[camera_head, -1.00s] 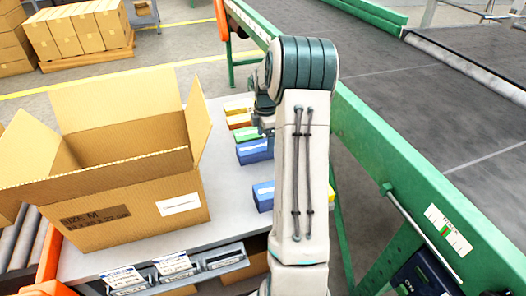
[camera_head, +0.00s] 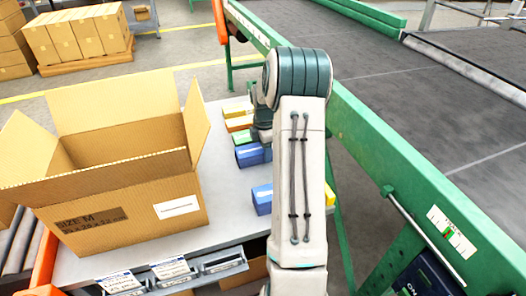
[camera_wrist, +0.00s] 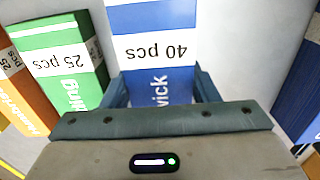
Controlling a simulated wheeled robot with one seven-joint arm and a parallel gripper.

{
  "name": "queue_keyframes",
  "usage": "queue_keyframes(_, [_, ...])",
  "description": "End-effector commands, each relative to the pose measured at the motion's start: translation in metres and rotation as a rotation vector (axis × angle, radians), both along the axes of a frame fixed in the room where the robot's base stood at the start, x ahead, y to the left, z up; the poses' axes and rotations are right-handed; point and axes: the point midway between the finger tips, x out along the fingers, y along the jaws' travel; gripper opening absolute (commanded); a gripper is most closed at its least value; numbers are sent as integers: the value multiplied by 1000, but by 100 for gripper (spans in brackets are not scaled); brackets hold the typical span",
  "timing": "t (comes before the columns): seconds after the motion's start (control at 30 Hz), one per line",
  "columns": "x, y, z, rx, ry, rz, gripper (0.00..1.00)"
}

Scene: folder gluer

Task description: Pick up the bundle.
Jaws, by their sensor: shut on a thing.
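A blue bundle (camera_wrist: 155,55) with a white "40 pcs" band sits between the two fingers of my gripper (camera_wrist: 160,92) in the wrist view. The fingers are against its two sides, so my gripper is shut on it. In the head view, this blue bundle (camera_head: 249,156) shows at the left of my arm on the grey table (camera_head: 228,225). My gripper is mostly hidden there behind my arm. I cannot tell whether the bundle touches the table.
A green "25 pcs" bundle (camera_wrist: 68,62) stands close left of the held one, with an orange bundle (camera_wrist: 22,92) beyond. Another blue bundle (camera_wrist: 303,92) is at right. An open carton (camera_head: 120,205) fills the table's left. A green conveyor frame (camera_head: 400,175) borders the right.

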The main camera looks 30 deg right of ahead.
Motion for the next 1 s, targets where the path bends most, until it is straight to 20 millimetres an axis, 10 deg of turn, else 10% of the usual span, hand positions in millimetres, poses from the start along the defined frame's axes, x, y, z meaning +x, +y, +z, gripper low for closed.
queue_keyframes(0.37, [1, 0, 44, -2, -4, 0, 24])
queue_keyframes(1.0, [-109, -26, 108, -1, -2, -2, 24])
